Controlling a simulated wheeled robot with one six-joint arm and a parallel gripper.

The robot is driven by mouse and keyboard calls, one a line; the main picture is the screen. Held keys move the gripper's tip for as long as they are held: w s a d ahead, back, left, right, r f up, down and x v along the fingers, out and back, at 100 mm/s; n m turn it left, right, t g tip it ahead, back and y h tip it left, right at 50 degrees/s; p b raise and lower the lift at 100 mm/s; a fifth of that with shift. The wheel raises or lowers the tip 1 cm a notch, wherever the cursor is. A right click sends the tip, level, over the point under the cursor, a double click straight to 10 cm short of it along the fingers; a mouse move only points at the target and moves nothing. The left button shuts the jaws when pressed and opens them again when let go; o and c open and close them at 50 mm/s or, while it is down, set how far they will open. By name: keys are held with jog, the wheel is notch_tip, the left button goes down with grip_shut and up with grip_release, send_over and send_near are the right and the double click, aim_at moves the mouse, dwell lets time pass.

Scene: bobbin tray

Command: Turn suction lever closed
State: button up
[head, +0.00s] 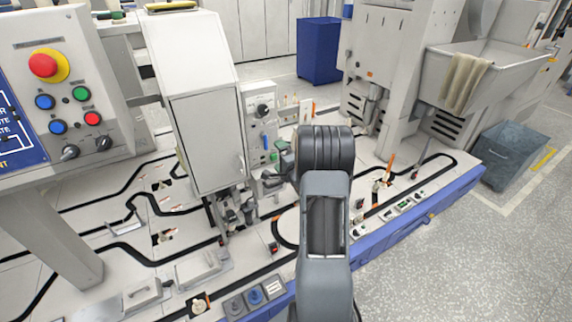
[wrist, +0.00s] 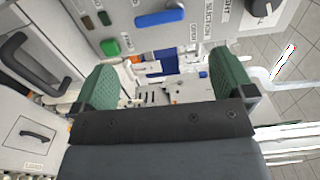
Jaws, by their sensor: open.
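The suction lever is a blue elongated handle (wrist: 160,17) on a light grey panel, at the top of the wrist view. Lettering that seems to read "suction" runs beside it. In the head view it looks like a small upright blue bar (head: 265,142) on the panel. My gripper (wrist: 168,85) has two green fingers spread wide with nothing held between them. The lever lies beyond the fingertips, apart from them. In the head view my gripper (head: 273,165) is just left of my wrist, close to the lower part of the panel, and partly hidden by my arm.
The panel also bears a black knob (wrist: 258,8) and a green button (wrist: 110,47). A white cabinet (head: 205,130) stands left of the panel. A button box (head: 70,95) is at far left. Black tracks cross the machine bed below.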

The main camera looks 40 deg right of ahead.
jog(key=shift+s+a, duration=0.2)
jog(key=shift+s, duration=1.05)
jog(key=shift+s+a, duration=0.15)
jog(key=shift+s, duration=1.05)
jog(key=s+d+f+n+g+h, duration=0.2)
jog(key=s+f+n+g, duration=0.2)
jog(key=f+g, duration=0.3)
jog(key=s+a+n+g+p, duration=0.1)
jog(key=s+a+n+g, duration=0.1)
jog(key=s+n+g, duration=0.2)
jog(key=s+a+r+n+g+y+p, duration=0.1)
jog(key=s+a+r+n+p, duration=0.3)
jog(key=a+r, duration=0.7)
jog(key=s+a+r+n+g+y+p, duration=0.2)
jog(key=s+a+r+n, duration=0.6)
jog(key=a+r, duration=0.4)
jog(key=a+y+p, duration=0.1)
jog(key=a, duration=0.3)
jog(key=shift+s+a+r+y+p, duration=0.15)
jog(key=shift+a+y+p, duration=0.15)
jog(key=shift+p, duration=0.1)
